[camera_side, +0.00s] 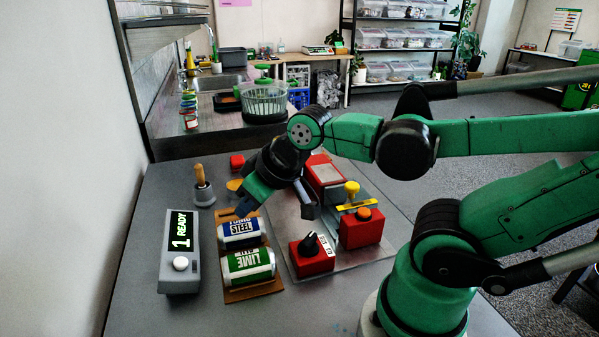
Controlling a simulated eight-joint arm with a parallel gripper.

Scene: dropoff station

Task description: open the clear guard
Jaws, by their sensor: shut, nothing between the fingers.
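I cannot make out the clear guard for certain. A red box with a pale, see-through-looking top (327,173) stands behind the other red boxes on a grey plate, and its top may be the guard. My gripper (248,200) points down, left of that box and above the far end of the can holder. It is shut and empty. My wrist hides part of the plate and the box's left side. A dark grey piece hangs on the right of my wrist, near the box.
Blue and green cans (248,262) lie in a brown holder. A wooden-handled tool (201,182) stands far left.

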